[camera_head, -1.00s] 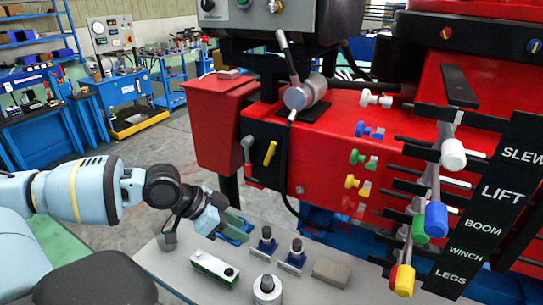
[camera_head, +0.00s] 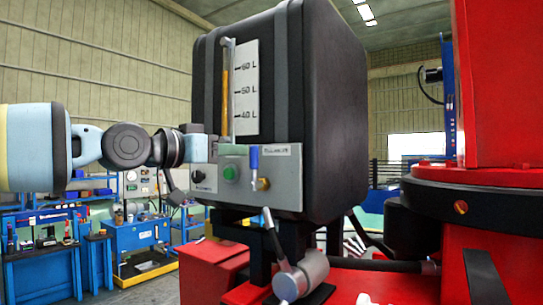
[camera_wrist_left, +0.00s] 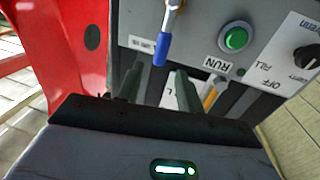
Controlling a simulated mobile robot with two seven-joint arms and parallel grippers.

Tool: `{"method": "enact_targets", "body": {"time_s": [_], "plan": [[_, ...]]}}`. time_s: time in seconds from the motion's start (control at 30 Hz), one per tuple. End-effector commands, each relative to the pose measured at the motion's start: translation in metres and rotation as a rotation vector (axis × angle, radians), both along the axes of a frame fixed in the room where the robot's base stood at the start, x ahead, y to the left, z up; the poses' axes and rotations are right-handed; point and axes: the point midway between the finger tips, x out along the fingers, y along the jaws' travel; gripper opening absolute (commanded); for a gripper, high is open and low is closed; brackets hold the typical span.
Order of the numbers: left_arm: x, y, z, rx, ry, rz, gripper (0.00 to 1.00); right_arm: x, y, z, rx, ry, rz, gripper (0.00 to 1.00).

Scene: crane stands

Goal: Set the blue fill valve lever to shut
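The blue fill valve lever (camera_head: 253,158) stands upright above its brass valve (camera_head: 263,184) on the grey control panel (camera_head: 288,175) of the black tank. In the left wrist view the blue lever (camera_wrist_left: 163,48) points down the picture. My left gripper (camera_head: 205,148) is at the left part of the panel, left of the lever in the head view. In the left wrist view its two fingers (camera_wrist_left: 158,80) are apart, with the lever's end appearing between their tips. I cannot tell the depth gap, and no contact shows. My right gripper is not in view.
A green button (camera_head: 231,174) and a black knob (camera_head: 198,176) sit on the panel. A level gauge (camera_head: 226,95) rises above it. Blue workbenches (camera_head: 45,260) stand at far left.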

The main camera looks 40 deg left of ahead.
Motion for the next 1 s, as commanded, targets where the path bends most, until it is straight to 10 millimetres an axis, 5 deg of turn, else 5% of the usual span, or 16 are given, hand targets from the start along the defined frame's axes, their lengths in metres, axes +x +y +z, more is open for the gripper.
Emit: {"method": "enact_targets", "body": {"time_s": [0.3,0.7,1.0], "plan": [[0.009,-0.001,-0.001,0.0,0.002,-0.001,0.37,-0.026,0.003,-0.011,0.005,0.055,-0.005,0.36],[0.058,-0.005,-0.002,-0.001,0.003,-0.001,0.37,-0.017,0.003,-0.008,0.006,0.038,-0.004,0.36],[0.077,-0.007,-0.001,0.0,0.001,-0.001,0.37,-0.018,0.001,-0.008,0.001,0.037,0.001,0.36]]}}
